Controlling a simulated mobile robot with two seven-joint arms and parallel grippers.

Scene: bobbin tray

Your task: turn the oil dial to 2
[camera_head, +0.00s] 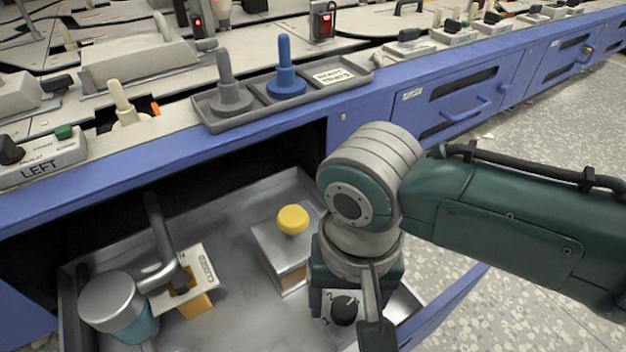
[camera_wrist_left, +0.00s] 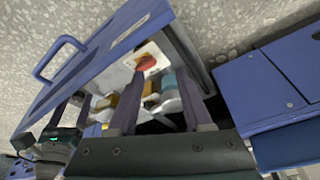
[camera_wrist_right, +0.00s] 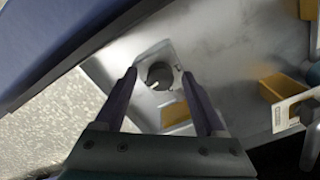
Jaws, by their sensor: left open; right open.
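A black dial (camera_head: 344,310) sits on a pale plate in the open drawer, with the marks 1 and 2 readable beside it in the head view. It also shows in the right wrist view (camera_wrist_right: 159,76), where its exact setting is hard to read. My right gripper (camera_wrist_right: 159,73) is open, pointing down over the dial, with one finger on each side and visible gaps between. I cannot tell the height of the fingertips over it. My left gripper (camera_wrist_left: 160,74) is open and empty in the left wrist view; it is not in the head view.
The drawer (camera_head: 225,195) also holds a yellow knob (camera_head: 292,220) on a metal box, a bent grey lever (camera_head: 160,240) by a plate reading CLOSED, and a metal-capped teal cylinder (camera_head: 113,300). A red knob (camera_wrist_left: 146,62) shows in the left wrist view. A grey tray (camera_head: 215,121) holds bobbins above.

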